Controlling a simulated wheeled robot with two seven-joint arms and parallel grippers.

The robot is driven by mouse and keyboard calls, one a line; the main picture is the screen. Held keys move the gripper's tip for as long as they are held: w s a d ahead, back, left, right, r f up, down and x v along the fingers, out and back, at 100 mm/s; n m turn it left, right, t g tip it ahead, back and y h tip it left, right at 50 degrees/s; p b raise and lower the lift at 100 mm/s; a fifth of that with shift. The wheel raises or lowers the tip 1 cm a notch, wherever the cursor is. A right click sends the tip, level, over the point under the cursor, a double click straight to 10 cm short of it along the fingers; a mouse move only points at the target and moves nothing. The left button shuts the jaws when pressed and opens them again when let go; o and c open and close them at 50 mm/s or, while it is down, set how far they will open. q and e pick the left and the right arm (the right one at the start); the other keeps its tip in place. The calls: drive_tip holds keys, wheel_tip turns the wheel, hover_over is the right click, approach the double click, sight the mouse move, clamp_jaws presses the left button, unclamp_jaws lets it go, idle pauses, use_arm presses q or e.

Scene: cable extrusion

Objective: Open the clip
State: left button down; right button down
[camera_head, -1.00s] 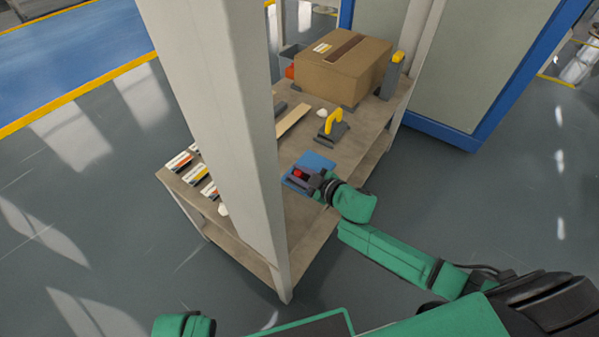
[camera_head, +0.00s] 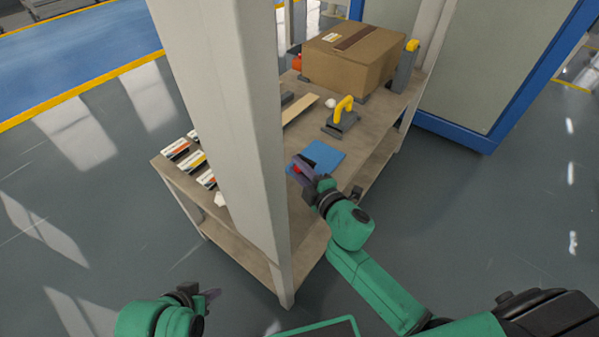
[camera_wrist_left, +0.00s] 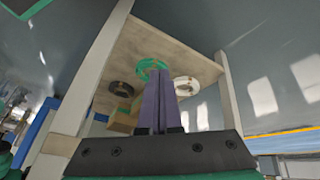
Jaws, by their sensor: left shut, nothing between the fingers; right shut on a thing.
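My left gripper (camera_head: 212,294) is low at the bottom left of the head view, in front of the table and apart from it. Its fingers are shut and empty; they also show in the left wrist view (camera_wrist_left: 163,75). My right gripper (camera_head: 299,165) is over the near table edge, beside a blue mat (camera_head: 324,156). It is shut on a small red thing (camera_head: 296,169), mostly hidden by the fingers. I cannot tell whether this is the clip; no other clip is clearly visible.
A grey post (camera_head: 225,130) hides part of the table. On the table are a yellow-handled tool (camera_head: 343,112), a cardboard box (camera_head: 354,60) and small labelled boxes (camera_head: 191,160). Green (camera_wrist_left: 150,66), dark (camera_wrist_left: 121,89) and white (camera_wrist_left: 187,86) rings show in the left wrist view.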

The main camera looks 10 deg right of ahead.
drive_tip(key=shift+s+a+f+n+b, duration=0.1)
drive_tip(key=shift+f+n+b, duration=0.05)
drive_tip(key=shift+n+b, duration=0.3)
use_arm(q)
drive_tip(key=shift+w+d+f+t+h, duration=0.3)
drive_tip(key=shift+d+f+t, duration=0.1)
drive_tip(key=shift+d, duration=0.25)
drive_tip(key=shift+w+d+f+t+h, duration=0.3)
drive_tip(key=shift+w+d+f+t, duration=0.05)
drive_tip(key=shift+d, duration=0.3)
drive_tip(key=shift+w+d+f+t+h, duration=0.3)
drive_tip(key=shift+d+f+t, duration=0.1)
drive_tip(key=shift+d, duration=0.25)
use_arm(e)
drive_tip(key=c, duration=0.7)
unclamp_jaws()
drive_tip(key=shift+s, duration=0.1)
use_arm(q)
drive_tip(key=shift+r, duration=0.1)
